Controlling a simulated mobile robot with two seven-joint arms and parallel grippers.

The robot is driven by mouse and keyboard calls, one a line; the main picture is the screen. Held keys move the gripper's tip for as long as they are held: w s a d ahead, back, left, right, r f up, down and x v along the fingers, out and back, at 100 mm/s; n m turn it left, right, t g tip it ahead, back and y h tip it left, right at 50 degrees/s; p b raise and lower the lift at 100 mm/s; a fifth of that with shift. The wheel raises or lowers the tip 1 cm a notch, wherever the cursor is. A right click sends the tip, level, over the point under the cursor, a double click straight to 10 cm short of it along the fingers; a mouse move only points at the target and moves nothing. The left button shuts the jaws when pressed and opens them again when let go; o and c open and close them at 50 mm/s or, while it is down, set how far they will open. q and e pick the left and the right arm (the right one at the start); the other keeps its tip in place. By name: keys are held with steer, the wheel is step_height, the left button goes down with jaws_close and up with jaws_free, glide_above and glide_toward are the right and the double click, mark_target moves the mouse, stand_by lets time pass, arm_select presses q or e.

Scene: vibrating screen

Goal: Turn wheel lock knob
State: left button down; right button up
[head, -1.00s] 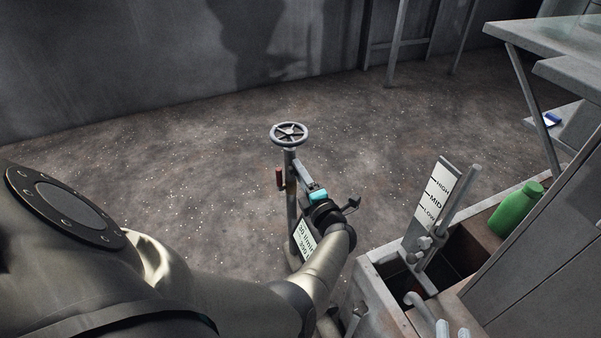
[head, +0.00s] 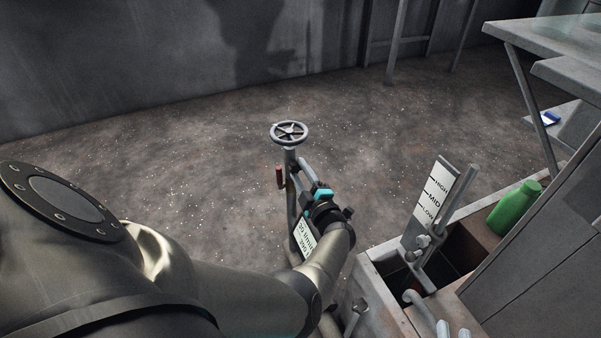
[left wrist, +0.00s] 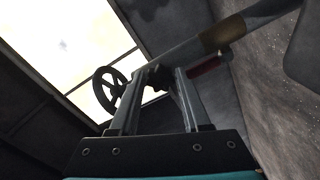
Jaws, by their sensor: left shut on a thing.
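The handwheel (head: 289,132) is grey with spokes and sits on top of an upright post (head: 291,205). It also shows in the left wrist view (left wrist: 108,90). My left gripper (head: 302,166) reaches the post just below the wheel. In the left wrist view my left gripper (left wrist: 155,76) has its fingers closed on a small dark knob (left wrist: 152,77) at the side of the pipe. A red handle (head: 279,178) stands on the post's left side. My right gripper is not in view.
A sign with figures (head: 305,238) hangs low on the post, partly behind my arm. At right stand a box (head: 377,290), a level gauge marked HIGH, MID, LOW (head: 434,197) and a green bottle (head: 514,208). The floor (head: 190,180) around the post is clear.

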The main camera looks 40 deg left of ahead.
stand_by(0.3)
arm_select(q)
steer(key=shift+c, duration=1.9)
jaws_free()
arm_select(e)
steer(key=shift+r, duration=0.1)
